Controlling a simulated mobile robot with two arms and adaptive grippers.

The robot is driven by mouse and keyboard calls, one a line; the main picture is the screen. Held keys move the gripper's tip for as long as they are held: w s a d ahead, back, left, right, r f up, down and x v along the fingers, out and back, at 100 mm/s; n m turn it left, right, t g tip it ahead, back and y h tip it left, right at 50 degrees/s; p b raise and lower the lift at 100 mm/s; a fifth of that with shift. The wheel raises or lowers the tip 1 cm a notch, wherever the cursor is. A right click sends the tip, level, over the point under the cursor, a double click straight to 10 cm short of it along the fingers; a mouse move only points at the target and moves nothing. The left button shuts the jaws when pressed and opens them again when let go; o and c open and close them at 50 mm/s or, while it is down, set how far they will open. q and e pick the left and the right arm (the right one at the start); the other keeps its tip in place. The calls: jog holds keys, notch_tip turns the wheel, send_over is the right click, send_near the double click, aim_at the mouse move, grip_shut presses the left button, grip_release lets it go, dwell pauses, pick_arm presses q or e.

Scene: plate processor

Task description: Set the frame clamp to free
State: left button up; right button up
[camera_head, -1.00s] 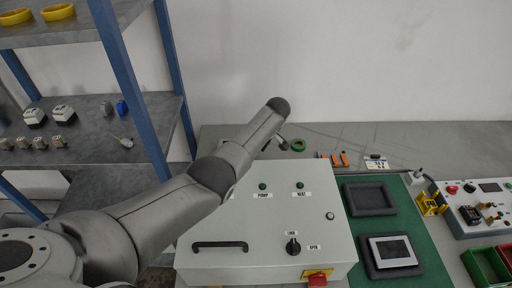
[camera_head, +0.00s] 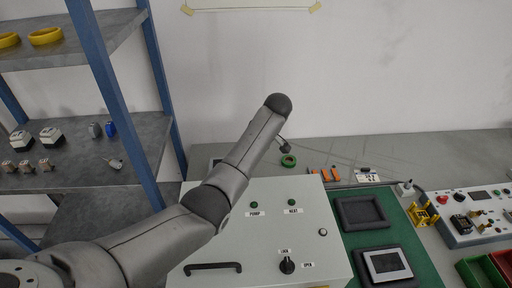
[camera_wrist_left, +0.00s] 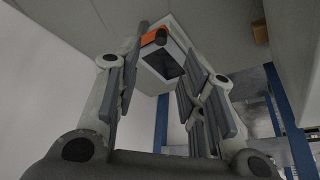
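A light grey control box (camera_head: 225,235) stands on the table. Its black rotary knob (camera_head: 287,265) points up toward one of two small labels; the right one seems to read OPEN, the upper one is hard to read. No part is labelled as a frame clamp. My left arm reaches over the box from the left; its gripper is mostly hidden in the head view. In the left wrist view my left gripper (camera_wrist_left: 168,95) has its fingers spread. A pale box-like part with a dark face (camera_wrist_left: 165,62) and an orange piece (camera_wrist_left: 154,37) shows beyond them. My right gripper is not in view.
Two dark frames (camera_head: 340,215) (camera_head: 367,268) lie on a green mat (camera_head: 412,255); the nearer holds a white-rimmed plate (camera_head: 388,265). A yellow part (camera_head: 422,214) and a second control panel (camera_head: 455,232) stand right. Shelving with a blue post (camera_head: 110,100) stands left.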

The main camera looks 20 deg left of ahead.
pick_arm(q)
jog(key=shift+v, duration=1.45)
